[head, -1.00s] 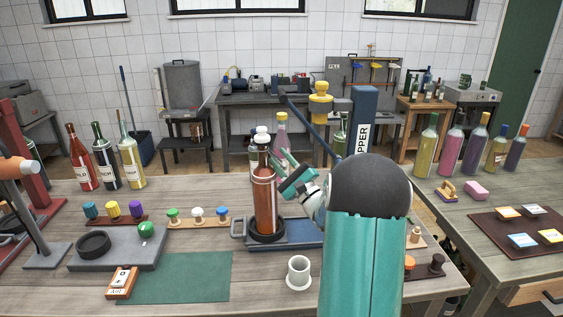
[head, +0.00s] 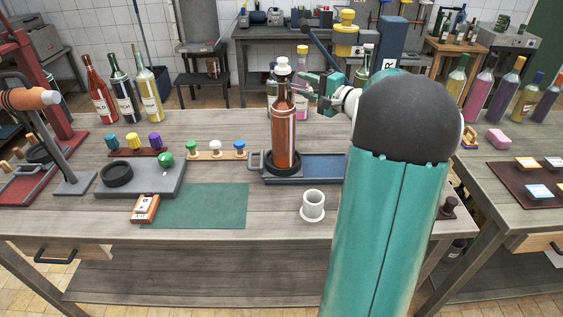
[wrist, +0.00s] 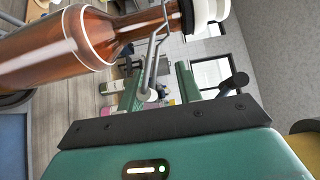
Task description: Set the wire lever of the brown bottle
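The brown bottle (head: 284,140) stands upright in a dark ring on the blue-grey stand, with a white stopper (head: 282,66) on top. In the wrist view the bottle (wrist: 50,45) lies across the upper left, with its stopper (wrist: 209,10) at the top. The wire lever (wrist: 153,52) hangs off the neck, its lower end in front of my fingers. My gripper (head: 299,88) is right of the bottle's neck. In the wrist view my gripper (wrist: 160,85) has its two teal fingers apart. Contact with the wire cannot be told.
The stand (head: 325,168) reaches right of the bottle. A white cup (head: 313,205) is in front. A row of coloured stoppers (head: 214,153) and a grey block with a ring (head: 140,182) are left. Several bottles stand behind.

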